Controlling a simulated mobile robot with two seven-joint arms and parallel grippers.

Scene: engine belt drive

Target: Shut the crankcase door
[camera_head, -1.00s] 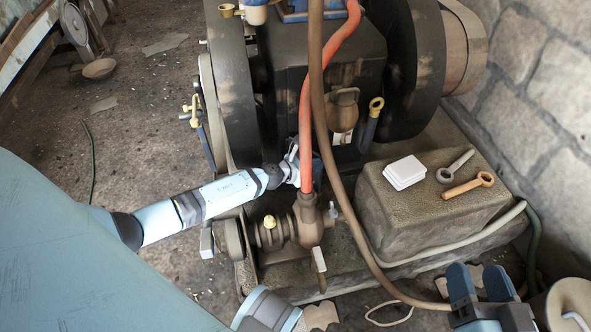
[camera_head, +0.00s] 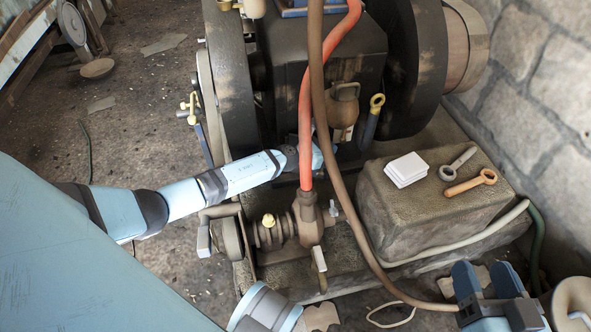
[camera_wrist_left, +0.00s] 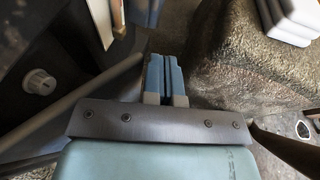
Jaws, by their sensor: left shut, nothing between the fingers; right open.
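The dark engine block (camera_head: 345,62) stands between two large wheels. I cannot clearly make out the crankcase door in the head view; the hoses and my left arm cover part of the block's lower front. In the left wrist view, a dark surface with a pale round knob (camera_wrist_left: 39,82) lies to the left, with a long straight edge below it; I cannot tell whether this is the door. My left gripper (camera_head: 318,156) is shut and empty, low at the block's front, partly behind the hoses. Its blue fingers (camera_wrist_left: 164,76) lie together. My right gripper (camera_head: 484,282) is open and empty at the lower right.
A red hose (camera_head: 306,120) and a brown hose (camera_head: 318,90) hang before the block. A brown valve (camera_head: 308,215) stands below my left gripper.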

